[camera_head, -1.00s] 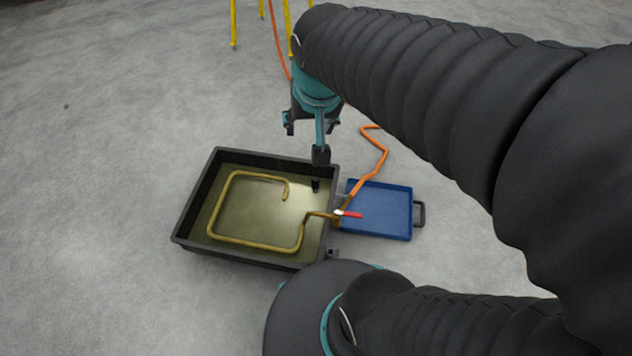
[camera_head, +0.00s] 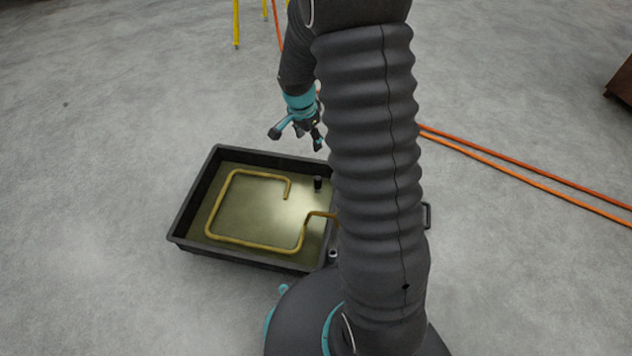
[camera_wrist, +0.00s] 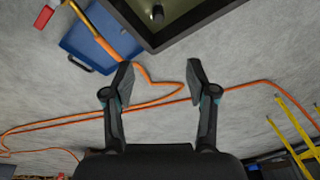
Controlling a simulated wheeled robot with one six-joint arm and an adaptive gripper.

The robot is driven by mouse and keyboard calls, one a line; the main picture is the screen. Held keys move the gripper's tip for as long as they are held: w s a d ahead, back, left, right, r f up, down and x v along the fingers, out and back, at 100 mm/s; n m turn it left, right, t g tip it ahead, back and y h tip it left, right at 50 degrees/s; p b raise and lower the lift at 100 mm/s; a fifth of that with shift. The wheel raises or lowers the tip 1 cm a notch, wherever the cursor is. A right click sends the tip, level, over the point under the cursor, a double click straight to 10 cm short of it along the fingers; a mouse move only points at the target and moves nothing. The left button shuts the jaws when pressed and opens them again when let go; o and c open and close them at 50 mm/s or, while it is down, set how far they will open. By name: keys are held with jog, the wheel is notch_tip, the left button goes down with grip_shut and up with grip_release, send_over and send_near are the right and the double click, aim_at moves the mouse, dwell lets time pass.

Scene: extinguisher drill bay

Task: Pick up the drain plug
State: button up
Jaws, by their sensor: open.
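A small dark upright cylinder (camera_head: 318,183), which looks like the drain plug, stands inside the black pan (camera_head: 196,190) near its far right corner. The pan has a shiny olive floor. In the wrist view the cylinder (camera_wrist: 158,16) shows at the top, inside the pan's corner. My gripper (camera_head: 297,138) is open and empty beyond the pan's far edge, apart from the cylinder. In the wrist view my two spread fingers (camera_wrist: 162,78) have only bare floor and an orange hose between them.
A bent brass-coloured pipe (camera_head: 250,243) lies in the pan. A blue tray (camera_wrist: 97,42) and a red handle (camera_wrist: 43,17) show in the wrist view. Orange hoses (camera_head: 520,164) cross the floor, and yellow legs (camera_head: 236,25) stand behind. The floor at left is clear.

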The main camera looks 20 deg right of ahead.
jog(key=m, duration=0.2)
send_near(318, 178)
jog(key=shift+g, duration=0.4)
jog(key=f+b, duration=0.1)
jog(key=f, duration=0.1)
jog(key=w+f+b, duration=0.1)
jog(key=f, duration=0.2)
jog(key=shift+d+f, duration=0.1)
jog(key=shift+f, duration=0.15)
jog(key=shift+w+d+f+b, duration=0.15)
jog(key=shift+d+f, duration=0.15)
jog(key=shift+f, duration=1.05)
jog(key=shift+s+d+f+b, duration=0.15)
jog(key=shift+d+f, duration=0.2)
jog(key=shift+f, duration=0.95)
jog(key=shift+w, duration=0.1)
jog(key=shift+c, duration=0.2)
grip_shut()
